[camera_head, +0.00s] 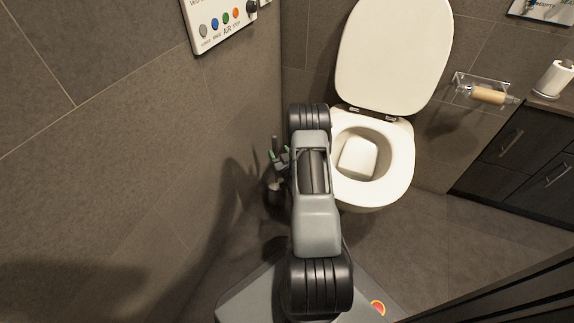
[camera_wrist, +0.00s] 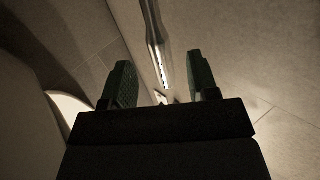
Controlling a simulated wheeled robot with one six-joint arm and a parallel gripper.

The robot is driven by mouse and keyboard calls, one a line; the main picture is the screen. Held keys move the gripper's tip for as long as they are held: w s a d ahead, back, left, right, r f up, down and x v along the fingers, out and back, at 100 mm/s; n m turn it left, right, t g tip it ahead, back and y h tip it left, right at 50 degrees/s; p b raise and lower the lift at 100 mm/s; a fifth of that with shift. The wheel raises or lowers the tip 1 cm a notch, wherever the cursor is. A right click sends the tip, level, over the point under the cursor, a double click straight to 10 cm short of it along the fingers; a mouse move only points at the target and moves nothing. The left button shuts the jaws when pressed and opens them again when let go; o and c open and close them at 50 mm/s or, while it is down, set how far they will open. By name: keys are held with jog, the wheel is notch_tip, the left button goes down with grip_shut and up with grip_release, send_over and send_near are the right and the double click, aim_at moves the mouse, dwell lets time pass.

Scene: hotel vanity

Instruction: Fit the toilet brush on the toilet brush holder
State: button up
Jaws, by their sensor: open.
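My gripper (camera_head: 278,155) is low between the left wall and the toilet, largely hidden behind my arm in the head view. In the wrist view my gripper (camera_wrist: 162,80) is open, with its two green-padded fingers apart. A slim shiny metal rod, seemingly the toilet brush handle (camera_wrist: 156,38), shows in the gap between the fingers, nearer the left one; I cannot tell its exact distance. A small dark grey cylinder, seemingly the toilet brush holder (camera_head: 273,190), stands below the gripper. The brush head is not visible.
The toilet (camera_head: 400,178) with its lid (camera_head: 393,55) raised stands just right of my arm. The tiled left wall (camera_head: 130,130) is close on the other side. A toilet roll holder (camera_head: 488,94) and dark cabinet (camera_head: 520,150) are at right.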

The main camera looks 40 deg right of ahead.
jog(key=p+v, duration=0.2)
jog(key=v, duration=0.7)
jog(key=shift+s, duration=0.4)
jog(key=shift+a, duration=0.1)
jog(key=w+a+r+n+g+y+p, duration=0.1)
jog(key=w+a+r+g+p, duration=0.15)
jog(key=r+p, duration=0.7)
jog(key=w+a+r+n+g+p, duration=0.1)
jog(key=w+a+r+g+p, duration=0.3)
jog(key=r, duration=1)
jog(key=w+a+r+n+g+y+p, duration=0.1)
jog(key=r+p, duration=0.7)
jog(key=r, duration=0.4)
jog(key=s+a+r+g+y+p, duration=0.1)
jog(key=s+a+r+p, duration=0.4)
jog(key=r, duration=0.5)
jog(key=s+a+r+g+p, duration=0.3)
jog(key=s+a+r+p, duration=0.2)
jog(key=r, duration=0.4)
jog(key=s+a+r+g+y+p, duration=0.1)
jog(key=s+a+r+g+p, duration=0.1)
jog(key=s+a+r+p, duration=0.4)
jog(key=s+r+p, duration=0.1)
jog(key=s+r, duration=0.2)
jog(key=r, duration=0.1)
jog(key=shift+r+g+y, duration=0.3)
jog(key=shift+g, duration=0.05)
jog(key=shift+c, duration=0.4)
